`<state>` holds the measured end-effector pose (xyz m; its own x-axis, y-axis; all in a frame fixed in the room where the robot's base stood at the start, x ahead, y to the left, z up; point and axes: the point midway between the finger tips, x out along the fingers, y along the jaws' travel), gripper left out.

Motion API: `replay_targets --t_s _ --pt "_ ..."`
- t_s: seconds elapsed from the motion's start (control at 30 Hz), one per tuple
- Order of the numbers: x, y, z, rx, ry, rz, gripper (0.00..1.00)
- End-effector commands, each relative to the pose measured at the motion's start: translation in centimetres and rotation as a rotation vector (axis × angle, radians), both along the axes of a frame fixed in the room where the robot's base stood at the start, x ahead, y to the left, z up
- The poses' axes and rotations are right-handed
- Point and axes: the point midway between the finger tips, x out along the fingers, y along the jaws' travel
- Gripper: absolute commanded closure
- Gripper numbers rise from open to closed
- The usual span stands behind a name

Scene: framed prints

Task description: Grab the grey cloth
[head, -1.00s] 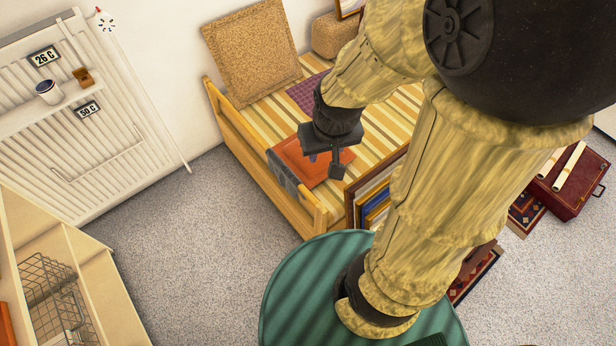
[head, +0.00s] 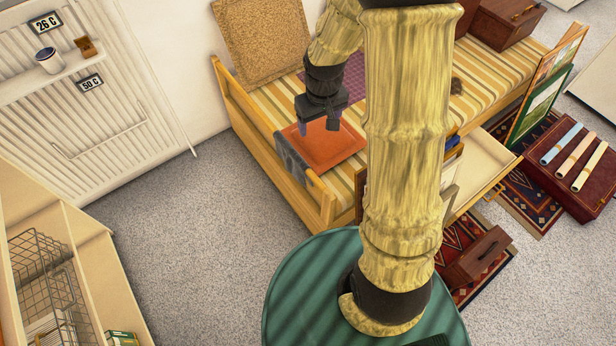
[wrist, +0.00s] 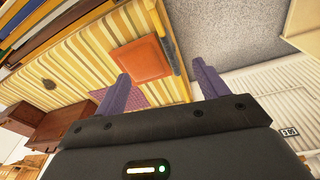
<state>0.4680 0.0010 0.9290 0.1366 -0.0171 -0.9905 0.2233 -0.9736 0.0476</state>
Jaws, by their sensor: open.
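The grey cloth (head: 292,160) hangs over the low wooden end rail of the daybed in the head view, beside an orange-red flat cushion (head: 325,150). In the wrist view, a grey strip of the cloth (wrist: 170,54) shows along the rail next to the cushion (wrist: 141,61). My gripper (head: 318,126) is over the daybed, up and to the right of the cloth in the head view, apart from it. Its two purple-grey fingers are spread, with nothing between them; they also show in the wrist view (wrist: 161,74).
A round green table (head: 300,285) stands in front. Several framed prints (head: 540,95) lean at the right. Speckled floor (head: 200,215) is clear at the left.

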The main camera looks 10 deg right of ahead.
Motion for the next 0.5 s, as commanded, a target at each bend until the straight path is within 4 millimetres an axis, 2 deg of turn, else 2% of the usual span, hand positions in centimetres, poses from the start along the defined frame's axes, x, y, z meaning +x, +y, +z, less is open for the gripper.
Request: replay_targets --t_s 0.03,0.27,0.5 --pt "1.3 0.0 -3.0 -0.002 0.015 0.023 0.27" --pt "6.2 0.0 -12.0 -0.011 0.062 0.128 0.27" --pt "10.1 0.0 -22.5 -0.009 0.109 0.226 0.27"
